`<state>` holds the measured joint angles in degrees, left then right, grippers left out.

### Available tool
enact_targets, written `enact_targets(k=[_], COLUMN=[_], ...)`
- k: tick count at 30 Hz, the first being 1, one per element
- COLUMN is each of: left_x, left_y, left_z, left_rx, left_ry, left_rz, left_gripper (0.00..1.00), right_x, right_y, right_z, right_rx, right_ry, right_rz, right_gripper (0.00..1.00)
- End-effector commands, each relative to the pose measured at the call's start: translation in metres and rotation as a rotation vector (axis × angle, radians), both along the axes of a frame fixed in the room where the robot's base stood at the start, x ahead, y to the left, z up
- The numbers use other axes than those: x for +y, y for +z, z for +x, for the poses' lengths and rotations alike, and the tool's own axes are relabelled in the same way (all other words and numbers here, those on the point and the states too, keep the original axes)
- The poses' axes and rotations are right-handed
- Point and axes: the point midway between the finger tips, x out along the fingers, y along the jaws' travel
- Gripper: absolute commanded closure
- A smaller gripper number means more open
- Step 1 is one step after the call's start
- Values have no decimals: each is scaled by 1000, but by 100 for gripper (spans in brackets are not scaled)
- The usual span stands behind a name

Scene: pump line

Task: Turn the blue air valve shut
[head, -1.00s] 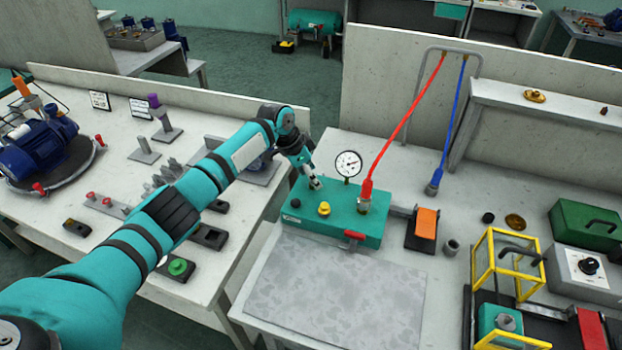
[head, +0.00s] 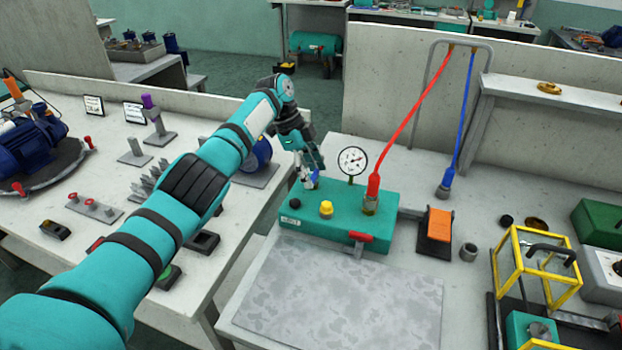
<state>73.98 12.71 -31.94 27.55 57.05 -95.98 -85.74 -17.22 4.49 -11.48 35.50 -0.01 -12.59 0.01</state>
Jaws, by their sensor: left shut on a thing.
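The teal pump box (head: 345,228) sits on the right-hand bench with a gauge, a yellow knob (head: 326,208) and a red lever (head: 359,237). My left arm reaches in from the left, and its gripper (head: 309,180) points down at the box's back left top. A small blue part, which looks like the blue air valve (head: 314,178), shows at the fingertips. The gripper is shut on it; the fingers hide most of it, so its handle's angle cannot be told. My right gripper is not in view.
A round gauge (head: 352,161) stands just right of the gripper. A red hose (head: 405,122) rises from the box, and a blue hose (head: 464,115) rises behind. A grey mat (head: 340,300) lies in front, clear. A yellow frame (head: 520,265) stands at right.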

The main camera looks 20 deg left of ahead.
Motion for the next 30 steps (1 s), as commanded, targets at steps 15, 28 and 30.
enact_targets(k=[15,28,30], left_x=[0,0,0], left_y=[1,1,0], left_z=[1,1,1], left_rx=[-3,-2,-1], left_ry=[-37,-35,-34], left_rz=[2,1,1], left_gripper=[76,19,19], right_x=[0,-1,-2], right_y=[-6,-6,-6], right_z=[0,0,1], right_rx=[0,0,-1], right_ry=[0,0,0], right_rz=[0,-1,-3], right_gripper=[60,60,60])
